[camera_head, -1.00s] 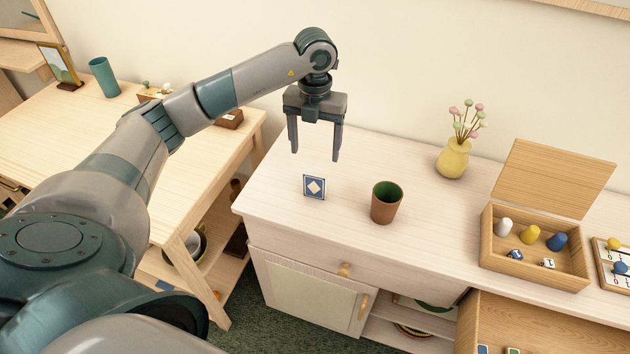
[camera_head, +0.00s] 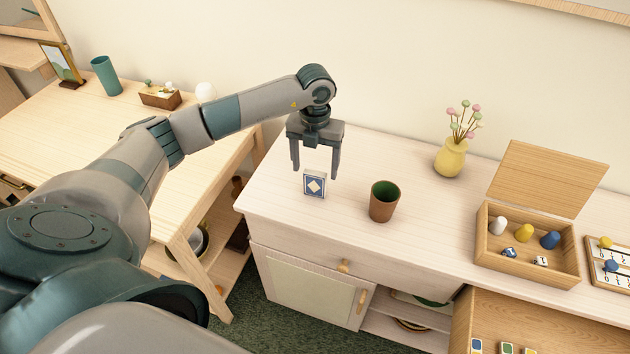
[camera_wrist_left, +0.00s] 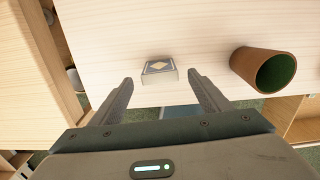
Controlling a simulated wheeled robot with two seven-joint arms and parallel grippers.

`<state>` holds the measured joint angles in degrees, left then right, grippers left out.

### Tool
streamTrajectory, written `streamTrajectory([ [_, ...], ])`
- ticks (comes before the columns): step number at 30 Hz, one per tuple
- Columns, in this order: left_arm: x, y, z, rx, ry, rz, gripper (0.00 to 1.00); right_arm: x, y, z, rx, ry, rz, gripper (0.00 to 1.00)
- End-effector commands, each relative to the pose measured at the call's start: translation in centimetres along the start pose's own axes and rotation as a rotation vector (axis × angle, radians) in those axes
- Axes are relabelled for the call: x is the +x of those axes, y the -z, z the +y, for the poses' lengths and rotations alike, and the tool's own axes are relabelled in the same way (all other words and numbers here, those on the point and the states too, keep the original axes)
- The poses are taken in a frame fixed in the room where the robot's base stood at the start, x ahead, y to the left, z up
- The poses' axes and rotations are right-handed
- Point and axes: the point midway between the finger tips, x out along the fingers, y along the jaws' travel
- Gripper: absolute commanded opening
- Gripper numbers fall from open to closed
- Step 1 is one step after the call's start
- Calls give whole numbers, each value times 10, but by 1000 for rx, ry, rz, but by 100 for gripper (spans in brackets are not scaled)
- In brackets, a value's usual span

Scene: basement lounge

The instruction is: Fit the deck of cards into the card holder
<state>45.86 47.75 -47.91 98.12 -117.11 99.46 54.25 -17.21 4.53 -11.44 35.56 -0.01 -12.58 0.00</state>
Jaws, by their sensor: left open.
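The deck of cards (camera_head: 314,186), blue and white with a pale diamond, stands upright near the left end of the light wooden sideboard. It also shows in the left wrist view (camera_wrist_left: 158,73). My left gripper (camera_head: 315,174) is open and points down at the deck. In the left wrist view the deck shows just beyond and between the spread fingers (camera_wrist_left: 160,78), not clasped. I cannot make out the card holder for certain; an open drawer at the lower right holds small blue, green and yellow card-like pieces (camera_head: 505,348). My right gripper is out of view.
A brown cup with a green inside (camera_head: 384,202) stands close to the right of the deck. Farther right are a yellow vase (camera_head: 451,160), an open wooden box (camera_head: 525,270) with game pieces and a game board (camera_head: 607,268).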

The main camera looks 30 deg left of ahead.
Motion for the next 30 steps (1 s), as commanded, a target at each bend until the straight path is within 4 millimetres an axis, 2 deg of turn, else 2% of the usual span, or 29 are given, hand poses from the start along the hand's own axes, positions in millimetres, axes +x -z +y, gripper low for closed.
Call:
streamTrajectory([
  [1, 2, 1, 0, -1, 0, 4, 70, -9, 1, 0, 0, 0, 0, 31],
  [3, 10, 1, 0, 0, -1, 3, 70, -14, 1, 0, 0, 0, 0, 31],
  [9, 30, 0, 0, -1, 0, 0, 70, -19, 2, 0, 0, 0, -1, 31],
  [24, 33, 0, 0, -1, 1, -1, 70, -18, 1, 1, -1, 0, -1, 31],
  [30, 33, 0, 0, -1, 1, -1, 25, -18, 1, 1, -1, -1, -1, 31],
])
